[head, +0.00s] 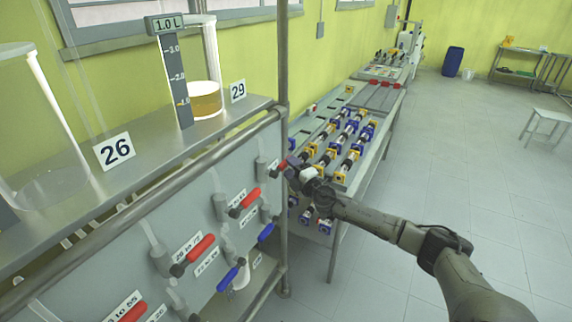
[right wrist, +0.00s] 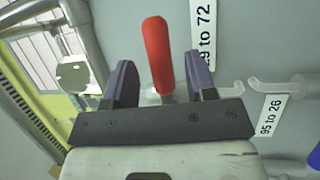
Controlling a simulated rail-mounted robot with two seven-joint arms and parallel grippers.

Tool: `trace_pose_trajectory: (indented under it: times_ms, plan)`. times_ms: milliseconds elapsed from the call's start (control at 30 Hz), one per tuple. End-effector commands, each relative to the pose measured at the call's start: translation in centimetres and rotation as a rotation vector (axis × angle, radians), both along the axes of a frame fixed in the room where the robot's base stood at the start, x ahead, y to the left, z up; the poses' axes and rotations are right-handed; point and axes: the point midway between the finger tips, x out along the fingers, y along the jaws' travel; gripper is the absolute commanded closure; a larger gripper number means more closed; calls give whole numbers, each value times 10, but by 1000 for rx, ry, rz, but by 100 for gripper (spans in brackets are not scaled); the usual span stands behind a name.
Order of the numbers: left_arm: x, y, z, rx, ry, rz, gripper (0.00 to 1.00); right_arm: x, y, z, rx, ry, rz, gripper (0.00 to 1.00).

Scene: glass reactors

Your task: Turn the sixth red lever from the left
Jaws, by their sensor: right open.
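My right gripper (head: 291,167) is at the far right end of the grey lever panel (head: 130,262) in the head view. A red lever (right wrist: 158,52) stands between its two open dark fingers in the right wrist view, with a gap visible on each side. A little of this red lever (head: 283,165) shows beside the gripper in the head view. Nearer red levers show along the panel: one (head: 250,198), a second (head: 201,247) and a third (head: 134,312) at the bottom edge. Which lever is sixth cannot be counted from this view. My left gripper is out of view.
Blue levers (head: 266,232) sit below the red ones. A metal post (head: 283,75) stands at the panel's right end. A glass vessel (head: 204,98) with amber liquid stands on the shelf above.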

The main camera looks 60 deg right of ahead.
Motion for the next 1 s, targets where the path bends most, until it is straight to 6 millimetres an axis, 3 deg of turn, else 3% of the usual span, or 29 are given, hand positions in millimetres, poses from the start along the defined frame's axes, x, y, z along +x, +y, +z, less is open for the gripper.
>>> trace_pose_trajectory:
  times_ms: [333, 833, 1000]
  plan:
    - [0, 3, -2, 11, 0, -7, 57, 24, -9, 4, 0, -1, -1, 49]
    - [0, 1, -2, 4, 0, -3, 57, 29, -10, 5, 0, 0, 1, 49]
    - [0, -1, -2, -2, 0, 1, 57, 29, -11, 5, 0, 0, 0, 63]
